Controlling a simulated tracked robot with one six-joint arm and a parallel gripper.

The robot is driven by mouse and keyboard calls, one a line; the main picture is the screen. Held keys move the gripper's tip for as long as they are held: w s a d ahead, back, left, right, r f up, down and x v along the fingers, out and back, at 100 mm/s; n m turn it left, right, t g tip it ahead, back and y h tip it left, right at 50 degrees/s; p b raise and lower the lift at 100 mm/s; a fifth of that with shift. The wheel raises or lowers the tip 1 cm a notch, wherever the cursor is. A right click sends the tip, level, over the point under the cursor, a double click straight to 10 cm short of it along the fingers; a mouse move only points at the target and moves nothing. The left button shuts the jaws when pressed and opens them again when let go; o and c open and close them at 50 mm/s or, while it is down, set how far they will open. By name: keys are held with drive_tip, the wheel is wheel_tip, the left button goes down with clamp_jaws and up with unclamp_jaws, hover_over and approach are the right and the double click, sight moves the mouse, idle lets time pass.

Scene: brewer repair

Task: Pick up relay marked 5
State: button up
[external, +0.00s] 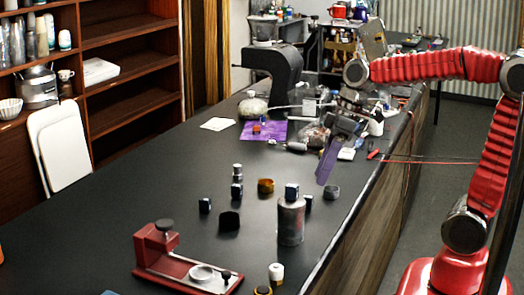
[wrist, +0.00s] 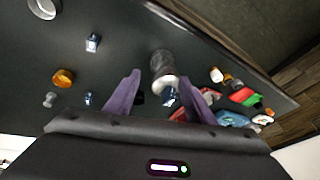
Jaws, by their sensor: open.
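Several small dark blocks with bluish-white tops, relay-like, stand on the black table. In the external view, one block (external: 205,206) is at left, one (external: 237,191) is near the middle, and one (external: 292,191) sits on a metal canister (external: 291,222). Another block (external: 308,203) is partly hidden behind the canister. No number is readable, so I cannot tell which is marked 5. My gripper (external: 328,163) is above the table, beyond the canister. In the wrist view, its purple fingers (wrist: 160,88) are apart, with a blue-white block (wrist: 169,97) visible between them, apparently not gripped.
An amber ring (external: 265,186) and a grey cup (external: 331,192) stand near the blocks. A red clamp-like stand (external: 165,258) is at front left. A purple mat (external: 263,130) and clutter lie farther back. The table's left middle is clear.

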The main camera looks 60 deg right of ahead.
drive_tip(key=w+d+f+n+y, duration=0.3)
drive_tip(key=w, duration=0.6)
drive_tip(key=w+d+f+n+t+y, duration=0.1)
drive_tip(key=w+d+f+n+y, duration=0.2)
drive_tip(key=w, duration=0.7)
drive_tip(key=w+d+f+n+y, duration=0.3)
drive_tip(key=w+d+n, duration=0.1)
drive_tip(key=w, duration=0.6)
drive_tip(key=shift+w+d+f+y, duration=0.1)
drive_tip(key=shift+d+y, duration=0.05)
drive_tip(key=shift+d, duration=0.2)
drive_tip(key=shift+w+d+f+y, duration=0.1)
drive_tip(key=shift+d+y, duration=0.05)
drive_tip(key=shift+d, duration=0.2)
approach(205, 204)
drive_tip(key=shift+w+a+f, duration=0.3)
drive_tip(key=shift+w+a, duration=0.3)
drive_tip(key=shift+a, duration=0.15)
drive_tip(key=shift+x, duration=2.6)
drive_tip(key=shift+f, duration=0.1)
